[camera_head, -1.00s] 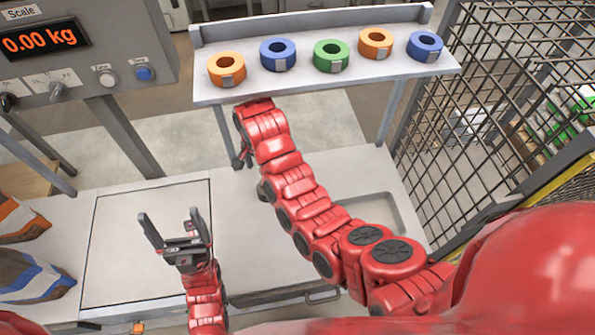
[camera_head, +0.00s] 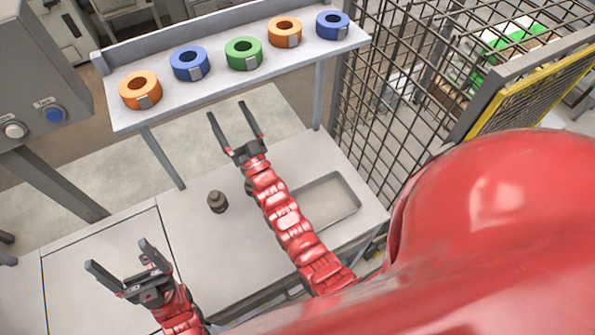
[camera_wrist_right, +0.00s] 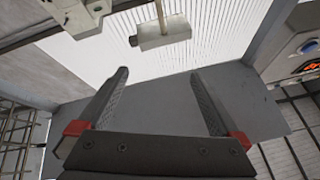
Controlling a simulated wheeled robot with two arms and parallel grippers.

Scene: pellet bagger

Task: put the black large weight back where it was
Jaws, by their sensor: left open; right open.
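A dark knobbed weight (camera_head: 217,201) stands upright on the grey worktop (camera_head: 215,250) in the head view, left of my right forearm. It is the only such weight I see. A shallow tray (camera_head: 352,211) lies to its right, partly covered by my right arm. My right gripper (camera_head: 228,112) is open and empty beyond the weight, near the rear shelf. Its spread, empty fingers also show in the right wrist view (camera_wrist_right: 158,76). My left gripper (camera_head: 117,255) is open and empty over the left worktop, apart from the weight.
A rear shelf (camera_head: 215,98) carries several coloured rings, such as a green one (camera_head: 244,53). A wire mesh fence (camera_head: 415,105) bounds the right side. The scale console (camera_head: 45,75) stands at left. The worktop around the weight is mostly clear.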

